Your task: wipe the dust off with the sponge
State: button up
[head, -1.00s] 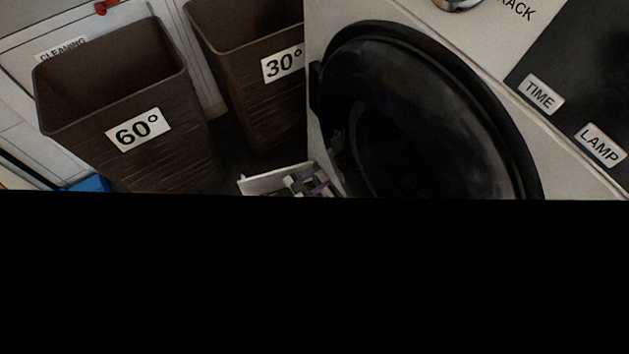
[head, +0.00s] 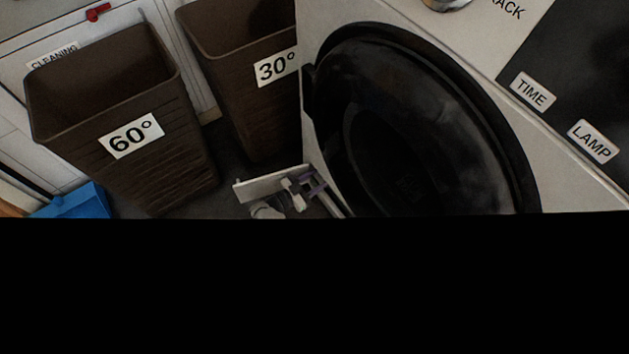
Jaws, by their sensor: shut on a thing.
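I see no sponge and no dust that I can make out. My gripper is not recognisable in the head view, so I cannot see what it holds. The lower part of the head view is solid black and hides everything there. A pale flat piece (head: 272,184) with small grey and purple parts (head: 312,190) shows just above the black area, between the bins and the machine. I cannot tell what it is.
A brown bin marked 60° (head: 80,110) and another marked 30° (head: 238,75) stand at the left. A white machine with a round black door (head: 420,125) fills the right. A blue object (head: 78,203) lies at lower left. Dark floor shows between bins.

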jog(key=shift+w+d, duration=0.4)
jog(key=shift+d, duration=0.2)
jog(key=shift+s+d+f+p, duration=0.1)
jog(key=shift+s+d+p, duration=0.1)
jog(key=shift+s, duration=0.35)
jog(key=shift+s+d+f+p, duration=0.1)
jog(key=shift+s+d+p, duration=0.05)
jog(key=shift+s, duration=0.4)
jog(key=shift+w+a+f+b, duration=0.15)
jog(key=shift+w+a+b, duration=0.25)
jog(key=shift+w+b, duration=0.2)
jog(key=shift+w+a, duration=0.15)
jog(key=shift+w, duration=0.1)
jog(key=shift+r, duration=0.2)
